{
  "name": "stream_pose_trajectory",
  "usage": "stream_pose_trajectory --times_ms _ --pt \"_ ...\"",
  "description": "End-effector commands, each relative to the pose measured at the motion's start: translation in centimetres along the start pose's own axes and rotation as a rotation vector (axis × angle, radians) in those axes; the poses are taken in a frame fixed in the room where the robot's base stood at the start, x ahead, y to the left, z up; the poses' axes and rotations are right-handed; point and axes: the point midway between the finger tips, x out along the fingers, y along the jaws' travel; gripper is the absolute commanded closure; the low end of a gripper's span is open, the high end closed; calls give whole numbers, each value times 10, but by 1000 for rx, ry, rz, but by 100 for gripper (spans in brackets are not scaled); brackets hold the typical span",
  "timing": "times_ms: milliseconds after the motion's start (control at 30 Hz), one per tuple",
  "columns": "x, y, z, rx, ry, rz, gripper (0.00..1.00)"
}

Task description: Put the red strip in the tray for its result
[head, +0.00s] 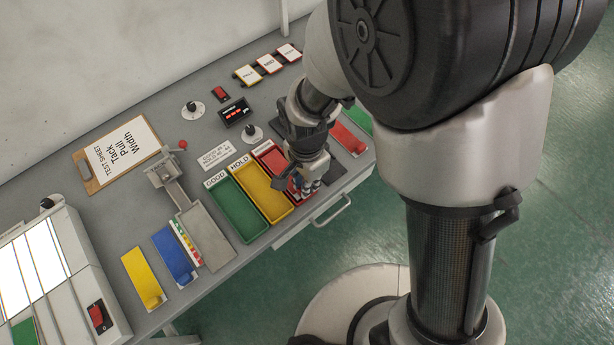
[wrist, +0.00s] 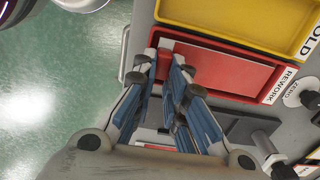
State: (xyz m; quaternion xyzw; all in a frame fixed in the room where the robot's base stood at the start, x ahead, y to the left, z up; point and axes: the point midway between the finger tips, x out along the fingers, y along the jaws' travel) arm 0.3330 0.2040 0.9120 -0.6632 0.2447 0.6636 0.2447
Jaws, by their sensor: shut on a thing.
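My gripper (head: 300,186) is over the near end of the red tray (head: 268,155), the rightmost of three trays. In the wrist view, the fingertips (wrist: 160,58) are drawn close together over the tray's end. A small red piece, seemingly the red strip (wrist: 162,61), shows between them; the fingers hide much of it. I cannot tell whether the strip touches the tray.
The yellow HOLD tray (head: 262,190) and green GOOD tray (head: 237,209) stand left of the red one. A drawer handle (head: 332,211) sticks out at the bench front.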

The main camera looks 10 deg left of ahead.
Motion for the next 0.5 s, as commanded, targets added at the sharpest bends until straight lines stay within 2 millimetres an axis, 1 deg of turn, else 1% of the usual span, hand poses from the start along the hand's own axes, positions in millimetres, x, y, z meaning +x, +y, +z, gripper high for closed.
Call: stream_pose_trajectory --times_ms 200,433,467,500 --pt "-1 0 0 0 0 -2 100" --pt "6 0 0 0 0 -1 100" --pt "7 0 0 0 0 -1 87" --pt "6 0 0 0 0 -1 84"
